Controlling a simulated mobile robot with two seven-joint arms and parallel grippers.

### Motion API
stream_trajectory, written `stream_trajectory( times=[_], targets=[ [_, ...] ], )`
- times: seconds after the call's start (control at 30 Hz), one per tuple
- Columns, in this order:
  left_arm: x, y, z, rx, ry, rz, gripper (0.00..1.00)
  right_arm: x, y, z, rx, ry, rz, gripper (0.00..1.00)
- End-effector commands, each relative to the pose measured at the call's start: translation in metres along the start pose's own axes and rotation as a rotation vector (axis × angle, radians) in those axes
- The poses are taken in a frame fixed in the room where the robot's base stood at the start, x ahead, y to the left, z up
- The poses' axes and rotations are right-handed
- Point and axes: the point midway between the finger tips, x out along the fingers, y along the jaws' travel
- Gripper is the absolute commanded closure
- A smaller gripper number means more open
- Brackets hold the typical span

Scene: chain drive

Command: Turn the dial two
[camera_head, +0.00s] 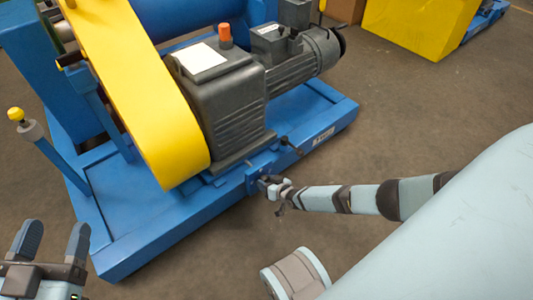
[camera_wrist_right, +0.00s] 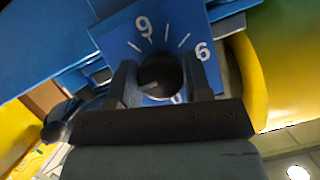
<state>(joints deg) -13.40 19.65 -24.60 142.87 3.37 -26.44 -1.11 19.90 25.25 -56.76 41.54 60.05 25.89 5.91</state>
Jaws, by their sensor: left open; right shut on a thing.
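The dial is a dark round knob (camera_wrist_right: 162,76) on a blue plate (camera_wrist_right: 112,40) with white marks and the numerals 9 and 6. Another numeral below the knob is partly hidden. A pale line on the knob points to the lower left in the right wrist view. My right gripper (camera_wrist_right: 160,82) is shut on the knob, one finger on each side. In the head view my right gripper (camera_head: 270,187) is at the blue plate (camera_head: 257,174) on the base's front edge, and the knob is hidden. My left gripper (camera_head: 52,240) is open and empty at the lower left.
The blue machine base (camera_head: 160,217) carries a yellow guard (camera_head: 150,95) and a dark gearbox with motor (camera_head: 225,105). A black lever (camera_head: 291,146) sticks out near the plate. A yellow-knobbed lever (camera_head: 25,125) stands left.

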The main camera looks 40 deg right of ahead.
Motion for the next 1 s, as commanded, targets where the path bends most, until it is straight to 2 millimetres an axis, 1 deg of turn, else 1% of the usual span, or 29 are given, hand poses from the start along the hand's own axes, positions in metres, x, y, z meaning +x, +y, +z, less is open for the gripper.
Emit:
stream_trajectory(
  times=[0.2,0.43,0.7,1.0],
  targets=[
    [0.000,0.003,-0.005,-0.059,-0.030,0.003,0.38,-0.002,-0.002,-0.001,-0.093,-0.002,0.043,0.78],
    [-0.005,0.011,-0.002,-0.152,-0.079,0.007,0.38,-0.002,-0.001,-0.001,-0.241,-0.002,0.105,0.79],
    [-0.008,0.016,0.002,-0.203,-0.116,0.009,0.38,-0.001,0.000,0.000,-0.385,-0.003,0.162,0.78],
    [-0.007,0.018,0.001,-0.228,-0.118,0.007,0.38,-0.001,0.001,0.001,-0.456,-0.001,0.190,0.78]
  ],
)
